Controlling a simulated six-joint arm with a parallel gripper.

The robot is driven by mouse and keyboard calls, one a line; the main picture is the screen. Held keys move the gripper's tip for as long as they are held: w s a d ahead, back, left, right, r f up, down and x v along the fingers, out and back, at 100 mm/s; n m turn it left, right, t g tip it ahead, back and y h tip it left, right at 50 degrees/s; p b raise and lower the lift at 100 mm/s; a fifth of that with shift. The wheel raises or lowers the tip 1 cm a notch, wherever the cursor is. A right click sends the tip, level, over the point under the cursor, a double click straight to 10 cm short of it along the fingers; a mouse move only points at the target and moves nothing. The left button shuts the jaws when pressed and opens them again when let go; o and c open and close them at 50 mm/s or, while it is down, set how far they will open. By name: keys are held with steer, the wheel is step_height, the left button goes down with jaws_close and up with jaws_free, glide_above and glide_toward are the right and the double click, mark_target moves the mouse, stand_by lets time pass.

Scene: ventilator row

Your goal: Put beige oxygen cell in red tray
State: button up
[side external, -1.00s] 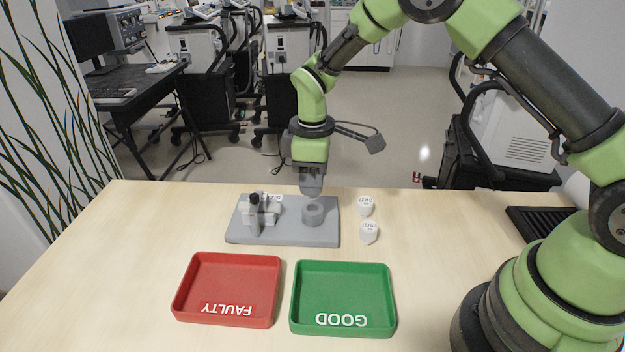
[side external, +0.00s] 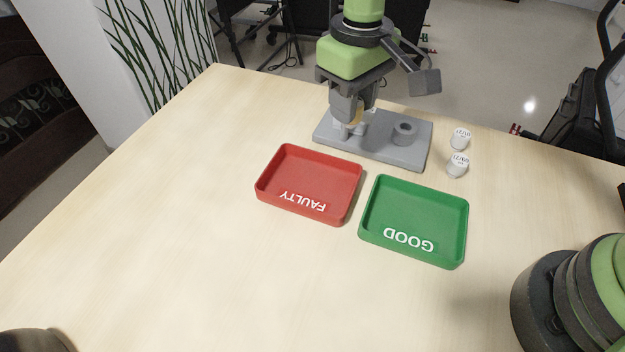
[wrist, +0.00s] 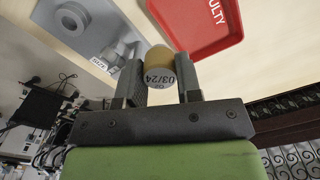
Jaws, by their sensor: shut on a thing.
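The beige oxygen cell (wrist: 160,65) shows in the wrist view between my two fingers, with its label end marked 03/24. My gripper (wrist: 160,80) is shut on it. In the side external view my gripper (side external: 352,115) is above the left part of the grey fixture plate, and the cell is mostly hidden by the fingers. The red tray (side external: 308,153), marked FAULTY, lies on the table in front of the plate and is empty. It also shows at the top of the wrist view (wrist: 200,45).
The green tray (side external: 412,186), marked GOOD, is empty beside the red one. The grey plate (side external: 385,150) bears a ring holder (side external: 404,132) and a white fixture. Two white cells (side external: 460,139) (side external: 457,165) stand to its right. The table's left side is clear.

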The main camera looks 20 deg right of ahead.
steer(key=s+a+m, duration=0.1)
steer(key=a, duration=0.2)
glide_toward(329, 187)
steer(key=shift+f, duration=1.7)
steer(key=shift+f, duration=0.6)
steer(key=o, duration=0.9)
